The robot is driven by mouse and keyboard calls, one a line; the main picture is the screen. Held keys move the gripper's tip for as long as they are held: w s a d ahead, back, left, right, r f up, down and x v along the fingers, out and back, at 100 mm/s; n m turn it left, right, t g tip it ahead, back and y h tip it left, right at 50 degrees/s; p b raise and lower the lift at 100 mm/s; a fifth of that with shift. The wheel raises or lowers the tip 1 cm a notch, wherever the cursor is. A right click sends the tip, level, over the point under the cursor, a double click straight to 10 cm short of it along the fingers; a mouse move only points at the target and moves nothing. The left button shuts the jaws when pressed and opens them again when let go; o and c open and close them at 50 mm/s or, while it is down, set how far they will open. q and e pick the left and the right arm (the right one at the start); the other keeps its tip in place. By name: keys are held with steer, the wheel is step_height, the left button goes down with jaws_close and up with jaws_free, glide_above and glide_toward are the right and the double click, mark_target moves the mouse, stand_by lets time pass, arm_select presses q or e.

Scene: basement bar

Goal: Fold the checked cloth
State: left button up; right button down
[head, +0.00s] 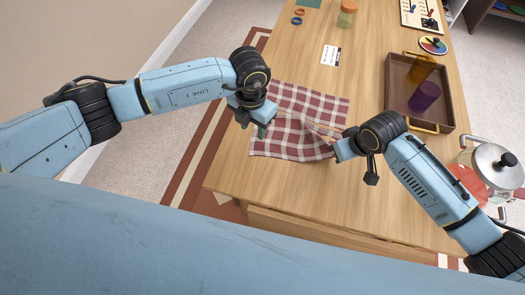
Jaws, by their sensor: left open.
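The red and white checked cloth (290,128) lies on the wooden table, with a raised crease and rumpled folds across its right half. My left gripper (262,124) is over the cloth's left edge with its jaws open. Whether its fingertips touch the cloth I cannot tell. My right gripper (340,150) is at the cloth's right edge, where the fabric bunches up beside it. Its fingertips are too small and partly hidden, so I cannot tell whether it grips the cloth.
A brown tray (447,121) to the right holds a purple cup (424,96) and an amber cup (421,68). A lidded pot (490,168) stands at the right. A white card (331,55) and a jar (347,14) lie beyond the cloth. The table front is clear.

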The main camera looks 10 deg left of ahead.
mark_target(254, 152)
arm_select(q)
steer(key=shift+s+d+f, duration=0.1)
steer(key=shift+s+f, duration=0.05)
steer(key=shift+f, duration=4.5)
steer(key=shift+f, duration=0.15)
steer(key=shift+c, duration=0.2)
jaws_close()
steer(key=shift+r, duration=2.55)
